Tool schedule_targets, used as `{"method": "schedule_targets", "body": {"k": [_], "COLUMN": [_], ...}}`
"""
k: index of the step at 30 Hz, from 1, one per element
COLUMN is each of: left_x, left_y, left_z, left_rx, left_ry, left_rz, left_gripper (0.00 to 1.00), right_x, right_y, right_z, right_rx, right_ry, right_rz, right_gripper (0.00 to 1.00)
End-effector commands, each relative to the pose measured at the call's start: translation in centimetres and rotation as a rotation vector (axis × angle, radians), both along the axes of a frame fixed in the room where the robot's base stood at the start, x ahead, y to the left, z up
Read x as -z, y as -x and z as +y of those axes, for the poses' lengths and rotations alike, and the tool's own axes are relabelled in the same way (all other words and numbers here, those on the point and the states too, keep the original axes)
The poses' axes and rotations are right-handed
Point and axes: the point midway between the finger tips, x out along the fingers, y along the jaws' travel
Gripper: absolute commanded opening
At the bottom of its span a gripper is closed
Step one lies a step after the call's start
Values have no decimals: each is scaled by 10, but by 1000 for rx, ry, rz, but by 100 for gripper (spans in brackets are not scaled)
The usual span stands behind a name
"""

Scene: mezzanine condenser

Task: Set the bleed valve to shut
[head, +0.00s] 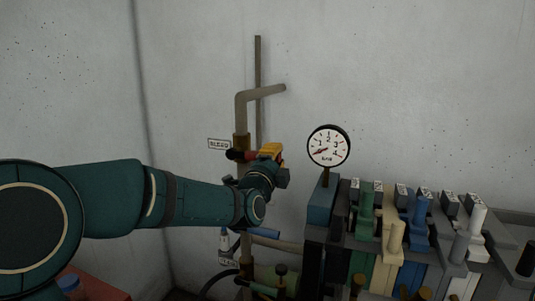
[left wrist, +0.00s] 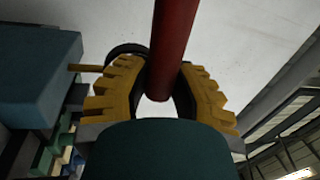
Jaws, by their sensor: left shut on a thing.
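My left gripper (head: 270,151), with yellow fingers, is shut on the lever. In the left wrist view the red lever (left wrist: 174,40) runs down between the two yellow fingers of my left gripper (left wrist: 160,82). My right gripper is not in view.
A round pressure gauge (head: 329,147) stands on a blue block right of the pipe, its needle low on the scale. A bank of coloured levers (head: 394,236) fills the lower right. The bent pipe (head: 241,112) rises above the valve. A blue-handled fitting (head: 265,232) sits below.

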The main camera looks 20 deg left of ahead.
Motion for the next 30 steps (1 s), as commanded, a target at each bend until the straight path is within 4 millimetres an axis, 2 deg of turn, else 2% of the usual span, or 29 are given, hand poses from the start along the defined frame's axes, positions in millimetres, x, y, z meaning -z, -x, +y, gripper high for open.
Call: {"method": "schedule_targets", "body": {"k": [6,21,22,24,25,30], "left_x": [9,12,12,12,12,11], "left_y": [0,0,0,0,0,0], "left_z": [-1,-2,-2,-2,-2,-2], "left_rx": [-3,-2,-2,-2,-1,-2], "left_ry": [-62,-81,-81,-81,-80,-80], "left_rz": [-3,0,0,0,-1,-3], "left_gripper": [0,0,29,54,57,57], "right_x": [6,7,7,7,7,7], "right_y": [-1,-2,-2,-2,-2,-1], "right_z": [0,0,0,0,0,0], "right_rx": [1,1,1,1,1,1], "right_ry": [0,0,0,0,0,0], "right_rz": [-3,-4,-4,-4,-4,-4], "right_gripper": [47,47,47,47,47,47]}}
